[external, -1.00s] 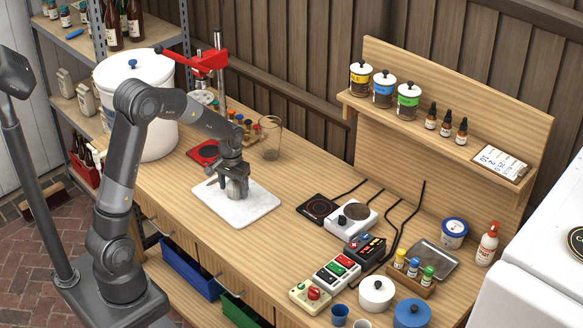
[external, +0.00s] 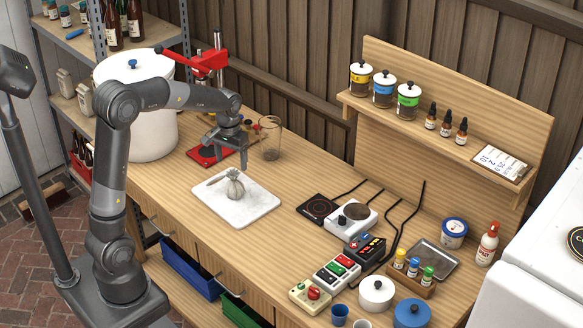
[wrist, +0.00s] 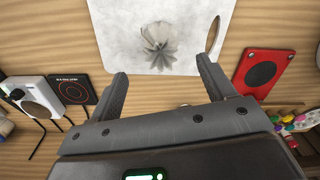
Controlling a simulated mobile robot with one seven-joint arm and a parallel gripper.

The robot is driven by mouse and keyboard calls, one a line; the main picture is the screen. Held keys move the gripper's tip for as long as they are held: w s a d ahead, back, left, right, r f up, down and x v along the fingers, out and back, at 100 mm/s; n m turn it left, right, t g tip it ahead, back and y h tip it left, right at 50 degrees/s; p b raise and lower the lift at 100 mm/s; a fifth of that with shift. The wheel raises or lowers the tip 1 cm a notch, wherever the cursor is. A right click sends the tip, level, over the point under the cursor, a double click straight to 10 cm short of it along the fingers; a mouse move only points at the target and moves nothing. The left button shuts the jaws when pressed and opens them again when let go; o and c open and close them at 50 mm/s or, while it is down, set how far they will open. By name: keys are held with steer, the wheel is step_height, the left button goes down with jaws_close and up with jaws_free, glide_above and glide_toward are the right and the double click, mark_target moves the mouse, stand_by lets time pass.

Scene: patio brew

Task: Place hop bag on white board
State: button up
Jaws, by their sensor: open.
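The hop bag (external: 235,186) is a small grey-white tied sack. It stands upright on the white board (external: 253,208), near the board's middle, and nothing holds it. In the wrist view the hop bag (wrist: 168,46) shows on the white board (wrist: 120,55), ahead of the fingers. My gripper (external: 226,150) is open and empty, above and behind the bag, apart from it. The wrist view shows my gripper (wrist: 160,82) with its two fingers spread wide and nothing between them.
A red square plate with a dark disc (external: 208,155) lies behind the board. A clear glass (external: 270,140) stands near my gripper. A red lever press (external: 200,62) rises at the back. Hot plates and control boxes (external: 350,215) sit to the right.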

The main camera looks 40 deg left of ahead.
steer(key=shift+r, duration=0.35)
steer(key=s+d+r+m+t, duration=0.1)
steer(key=s+r, duration=0.3)
steer(key=s, duration=0.8)
steer(key=s+d+r+m+t, duration=0.2)
steer(key=s+r+t, duration=0.2)
steer(key=s, duration=0.8)
steer(key=shift+r+t, duration=0.3)
